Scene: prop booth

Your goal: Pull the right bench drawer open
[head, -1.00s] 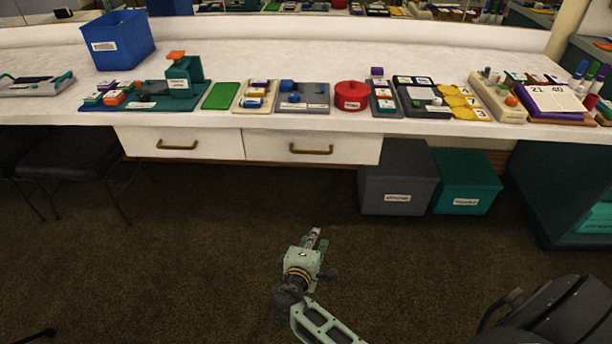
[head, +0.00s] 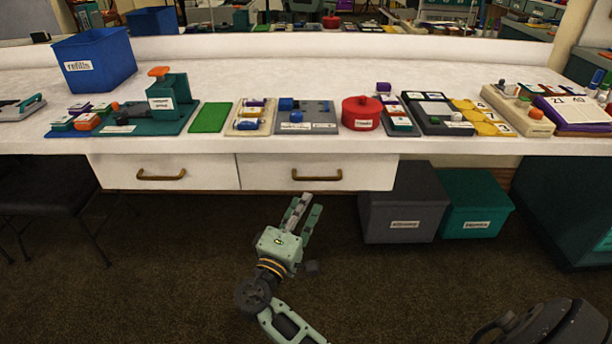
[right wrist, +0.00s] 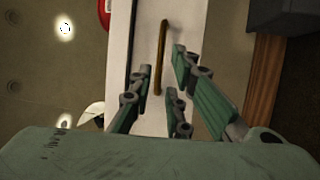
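The right bench drawer (head: 268,174) has a white front under the bench top and looks closed. Its brass bar handle (head: 317,176) runs level across the front. My right gripper (head: 306,207) is open and empty, just below and in front of this handle in the head view, with its fingers pointing up at the drawer. In the right wrist view the handle (right wrist: 161,50) shows upright between the spread fingers (right wrist: 158,78) and extends past their tips. I see no finger closed on it, and cannot tell the remaining depth gap. My left gripper is not in view.
The left drawer (head: 117,172), also closed, adjoins it. A grey bin (head: 400,205) and a teal bin (head: 470,190) stand below the bench at right. A black chair (head: 50,195) is at left. A red pot (head: 361,113) and several trays line the bench top.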

